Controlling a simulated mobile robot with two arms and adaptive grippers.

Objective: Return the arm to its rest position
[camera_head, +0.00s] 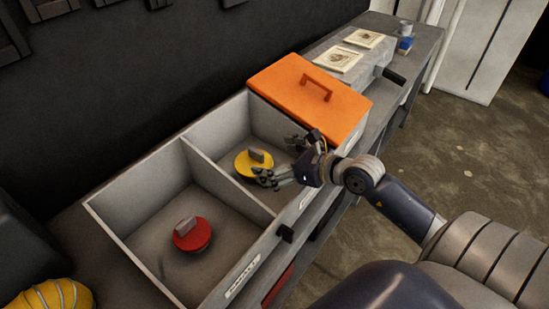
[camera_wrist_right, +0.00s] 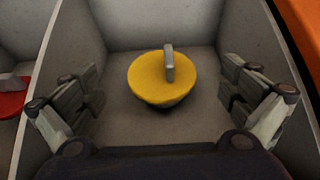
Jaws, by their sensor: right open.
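My right gripper (camera_head: 283,160) is open and empty over the right-hand compartment of the grey bin (camera_head: 128,251). Its two fingers stand wide apart in the right wrist view (camera_wrist_right: 160,110). A yellow round object with a grey handle (camera_head: 248,164) sits on that compartment's floor; in the right wrist view the yellow object (camera_wrist_right: 150,80) lies between and beyond the fingers, apart from them. A red round object with a grey handle (camera_head: 191,236) sits in the left-hand compartment, and its edge shows in the right wrist view (camera_wrist_right: 12,100). My left gripper is not in view.
An orange lid with a handle (camera_head: 345,110) covers the part beside the open compartments. Two cards (camera_head: 338,60) and a small blue item (camera_head: 404,46) lie farther along the bench (camera_head: 425,38). A yellow ribbed object (camera_head: 48,295) is at lower left. Open floor (camera_head: 470,150) lies right.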

